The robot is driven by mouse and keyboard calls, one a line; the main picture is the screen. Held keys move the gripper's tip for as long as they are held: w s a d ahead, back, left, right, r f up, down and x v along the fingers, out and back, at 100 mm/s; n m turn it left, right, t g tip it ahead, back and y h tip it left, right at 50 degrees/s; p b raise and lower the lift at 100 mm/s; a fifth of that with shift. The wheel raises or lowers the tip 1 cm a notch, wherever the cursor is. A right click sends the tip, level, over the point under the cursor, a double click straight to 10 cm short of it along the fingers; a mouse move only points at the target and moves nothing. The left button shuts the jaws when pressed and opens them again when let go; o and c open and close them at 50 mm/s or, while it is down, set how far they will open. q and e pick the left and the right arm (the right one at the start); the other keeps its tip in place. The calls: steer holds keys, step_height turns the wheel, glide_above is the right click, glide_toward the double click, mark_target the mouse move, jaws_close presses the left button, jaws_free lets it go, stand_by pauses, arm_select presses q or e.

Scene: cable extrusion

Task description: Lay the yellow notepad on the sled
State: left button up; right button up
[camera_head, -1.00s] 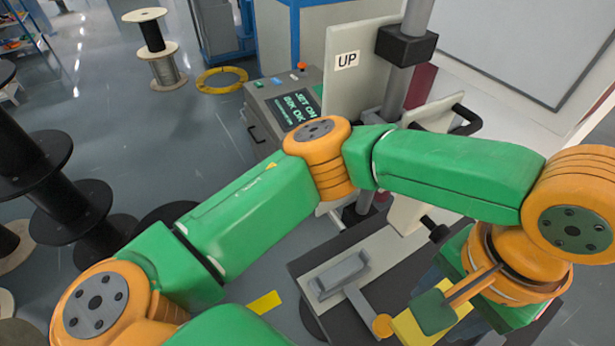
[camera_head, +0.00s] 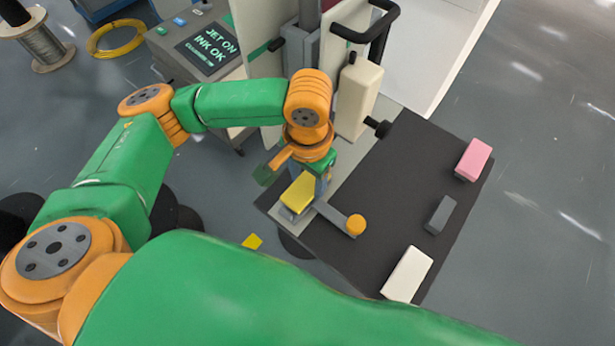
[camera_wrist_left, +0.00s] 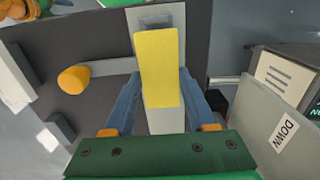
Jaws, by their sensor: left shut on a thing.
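The yellow notepad (camera_head: 298,195) is over the grey sled (camera_head: 311,210), lined up along it and covering most of its top. My left gripper (camera_head: 313,184) is shut on the notepad from above. In the left wrist view the notepad (camera_wrist_left: 160,65) lies between the two blue-grey fingers, with a grey end of the sled (camera_wrist_left: 160,16) showing beyond it. I cannot tell whether the notepad touches the sled. An arm with an orange knob (camera_head: 355,225) sticks out from the sled. My right gripper is not in view.
A pink block (camera_head: 473,160), a grey block (camera_head: 440,215) and a white block (camera_head: 406,275) stand on the dark table (camera_head: 385,200). A cream printer part (camera_head: 358,98) with a black nozzle stands close behind my gripper. A control box (camera_head: 208,45) is at the back left.

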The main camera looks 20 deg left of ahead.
mark_target(307, 184)
arm_select(q)
steer(key=shift+f, duration=0.3)
steer(key=o, duration=1)
steer(key=shift+f, duration=0.1)
steer(key=o, duration=0.3)
steer(key=shift+o, duration=0.2)
step_height(307, 184, up, 12)
steer(key=shift+r+p, duration=0.2)
steer(key=shift+p, duration=0.2)
